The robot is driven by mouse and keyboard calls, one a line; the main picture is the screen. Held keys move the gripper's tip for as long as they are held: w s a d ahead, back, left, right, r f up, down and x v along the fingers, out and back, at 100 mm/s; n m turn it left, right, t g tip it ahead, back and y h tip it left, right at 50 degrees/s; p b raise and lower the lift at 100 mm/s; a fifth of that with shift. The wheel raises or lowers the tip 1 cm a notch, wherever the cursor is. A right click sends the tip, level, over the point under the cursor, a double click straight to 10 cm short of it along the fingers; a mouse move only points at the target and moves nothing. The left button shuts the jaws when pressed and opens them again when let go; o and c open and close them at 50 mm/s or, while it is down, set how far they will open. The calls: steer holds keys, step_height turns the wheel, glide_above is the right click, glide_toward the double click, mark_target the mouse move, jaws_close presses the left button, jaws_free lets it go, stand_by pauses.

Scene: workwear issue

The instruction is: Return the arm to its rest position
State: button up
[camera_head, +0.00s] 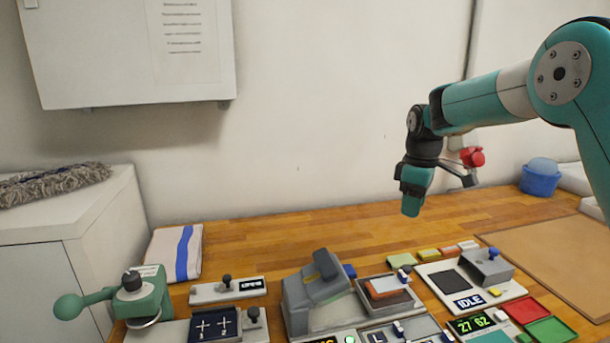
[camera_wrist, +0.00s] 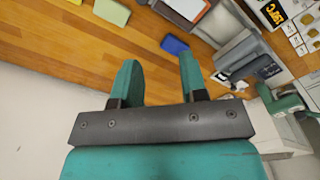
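My arm reaches in from the right edge in the head view, with its wrist bent so the teal gripper (camera_head: 411,204) points down. The gripper hangs above the back part of the wooden table (camera_head: 335,228), clear of the devices. In the wrist view my gripper (camera_wrist: 159,60) shows two teal fingers standing apart with nothing between them. Bare table shows beyond the fingertips. The head view shows the fingers edge-on, so their gap is hidden there.
A green press (camera_head: 145,295) is at left. A red knob (camera_head: 472,156) shows beside the wrist. A blue tub (camera_head: 540,180) stands at back right.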

steer(key=s+a+r+m+y, duration=0.1)
steer(key=s+a+r, duration=0.3)
steer(key=s, duration=0.5)
steer(key=s+a+r+m+y, duration=0.1)
steer(key=s+a, duration=0.4)
steer(key=s, duration=0.3)
steer(key=s+a+f+y, duration=0.1)
steer(key=s+a, duration=0.1)
steer(key=s, duration=0.7)
steer(key=s+a+m+y, duration=0.1)
steer(key=s+a, duration=0.1)
steer(key=s, duration=0.8)
steer(key=shift+s+a+f+m, duration=0.2)
steer(key=shift+f+m, duration=0.1)
steer(key=shift+f, duration=0.1)
